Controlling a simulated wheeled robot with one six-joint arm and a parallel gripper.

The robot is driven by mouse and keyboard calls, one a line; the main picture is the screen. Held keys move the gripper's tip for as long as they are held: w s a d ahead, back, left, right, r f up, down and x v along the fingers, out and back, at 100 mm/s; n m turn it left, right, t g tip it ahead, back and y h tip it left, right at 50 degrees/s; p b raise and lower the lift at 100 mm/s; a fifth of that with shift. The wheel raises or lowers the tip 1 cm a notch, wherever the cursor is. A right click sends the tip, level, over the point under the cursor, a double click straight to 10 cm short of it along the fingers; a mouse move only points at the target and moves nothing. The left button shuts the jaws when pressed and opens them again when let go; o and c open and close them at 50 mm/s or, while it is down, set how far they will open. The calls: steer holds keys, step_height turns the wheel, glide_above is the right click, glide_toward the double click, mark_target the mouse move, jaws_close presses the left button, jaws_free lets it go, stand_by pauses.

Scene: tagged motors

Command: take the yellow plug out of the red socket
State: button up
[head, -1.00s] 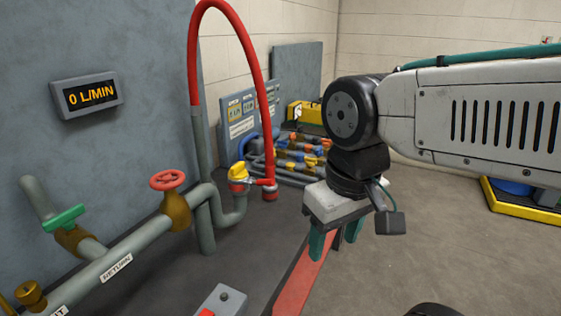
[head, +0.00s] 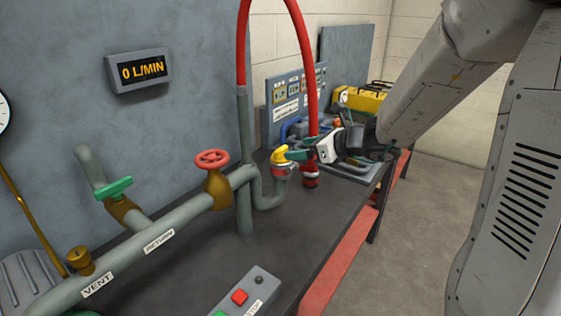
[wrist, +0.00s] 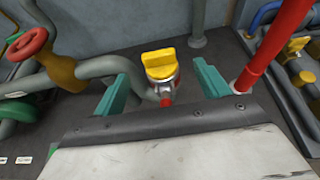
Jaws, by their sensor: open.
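The yellow plug (head: 279,155) sits upright on top of the end of a grey bent pipe on the bench. A reddish ring, the likely red socket (head: 284,167), shows just below it. I see gaps on both sides and no contact. In the head view my gripper (head: 297,155) reaches in from the right.
A red hose (head: 312,90) arches up and comes down close beside my gripper. A red handwheel valve (head: 212,160) and grey pipes (head: 160,225) stand left of the plug. A tray of parts (head: 355,172) lies behind.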

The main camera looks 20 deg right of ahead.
mark_target(282, 149)
steer(key=x, duration=0.7)
steer(key=shift+w+a+r, duration=0.15)
steer(key=shift+w+a, duration=0.1)
steer(key=shift+a, duration=0.1)
steer(key=c, duration=1.1)
